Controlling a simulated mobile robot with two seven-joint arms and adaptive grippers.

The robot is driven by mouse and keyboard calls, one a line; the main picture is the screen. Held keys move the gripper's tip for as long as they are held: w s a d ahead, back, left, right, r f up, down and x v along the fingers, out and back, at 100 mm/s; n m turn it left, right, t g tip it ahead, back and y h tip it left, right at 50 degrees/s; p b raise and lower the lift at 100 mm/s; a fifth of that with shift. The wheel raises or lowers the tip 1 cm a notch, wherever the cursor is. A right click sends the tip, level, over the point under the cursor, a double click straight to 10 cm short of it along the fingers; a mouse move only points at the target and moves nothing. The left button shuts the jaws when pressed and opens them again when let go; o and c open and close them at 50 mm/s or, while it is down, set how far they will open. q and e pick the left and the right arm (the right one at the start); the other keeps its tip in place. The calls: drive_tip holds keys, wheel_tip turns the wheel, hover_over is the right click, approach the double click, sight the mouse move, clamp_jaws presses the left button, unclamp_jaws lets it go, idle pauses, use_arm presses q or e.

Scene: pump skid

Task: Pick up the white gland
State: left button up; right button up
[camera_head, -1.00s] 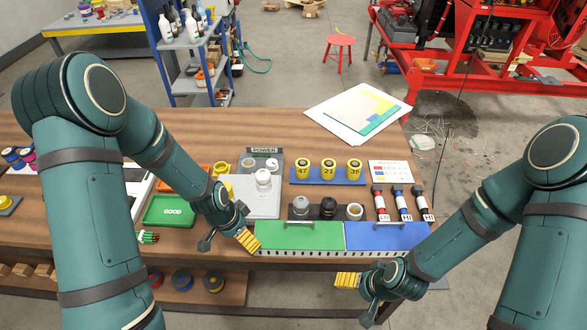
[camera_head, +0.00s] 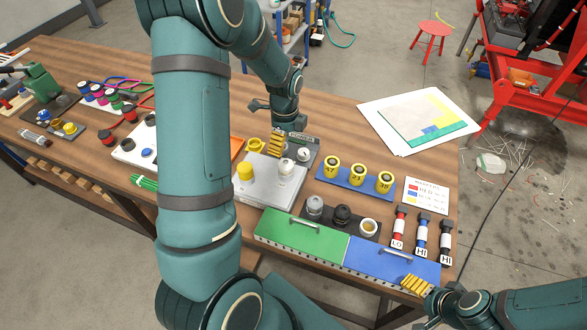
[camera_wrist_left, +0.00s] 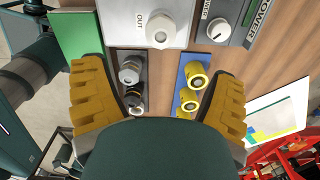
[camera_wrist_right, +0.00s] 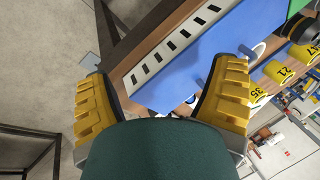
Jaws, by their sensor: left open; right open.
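The white gland (camera_head: 286,167) is a small domed fitting standing upright on the light grey box (camera_head: 262,190), right of a yellow fitting (camera_head: 245,172). In the left wrist view the white gland (camera_wrist_left: 160,28) sits at the top, beside the word OUT. My left gripper (camera_head: 276,142) is open and empty, near the box's back edge and just behind the gland in the head view. Its open fingers also show in the left wrist view (camera_wrist_left: 160,78). My right gripper (camera_head: 416,285) is open and empty at the blue lid's front right corner; its fingers show in the right wrist view (camera_wrist_right: 165,72).
Yellow numbered cups stand on a blue strip (camera_head: 350,188). Green (camera_head: 300,240) and blue (camera_head: 390,268) handled lids lie in front. The POWER box (camera_head: 304,147) stands behind.

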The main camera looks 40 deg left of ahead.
sight(286, 162)
use_arm(q)
wheel_tip(286, 162, down, 12)
drive_tip(key=shift+f, duration=0.1)
idle(0.5)
drive_tip(key=c, duration=1.4)
wheel_tip(286, 162, up, 10)
drive_tip(key=shift+r, duration=0.1)
drive_tip(key=shift+w+a, duration=0.1)
drive_tip(key=shift+w, duration=0.05)
